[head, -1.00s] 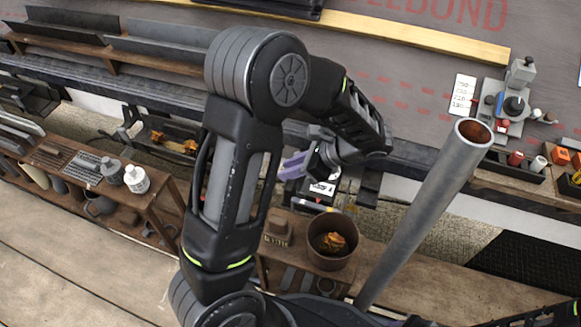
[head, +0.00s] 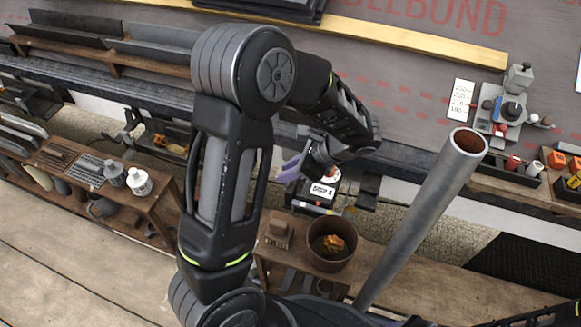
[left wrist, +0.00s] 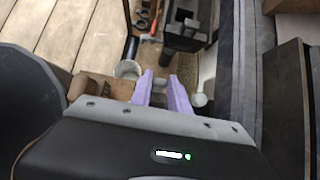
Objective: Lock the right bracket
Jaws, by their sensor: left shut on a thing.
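My left gripper (head: 289,172) has purple fingers, and its arm blocks much of the middle of the head view. In the left wrist view its fingers (left wrist: 166,92) are close together. They are shut on a small grey piece (left wrist: 159,87) that is mostly hidden. A black device (head: 318,192) with a white label sits just beside the gripper below the dark rail. I cannot tell which part is the right bracket or whether it is locked. My right gripper is out of view.
A brown bucket (head: 332,244) with orange scraps stands on the wooden bench. A grey pipe (head: 425,215) rises at the right. White bottles (head: 139,182) stand on the left shelf. The dark rail (head: 415,160) runs along the sloped roof surface (head: 400,75).

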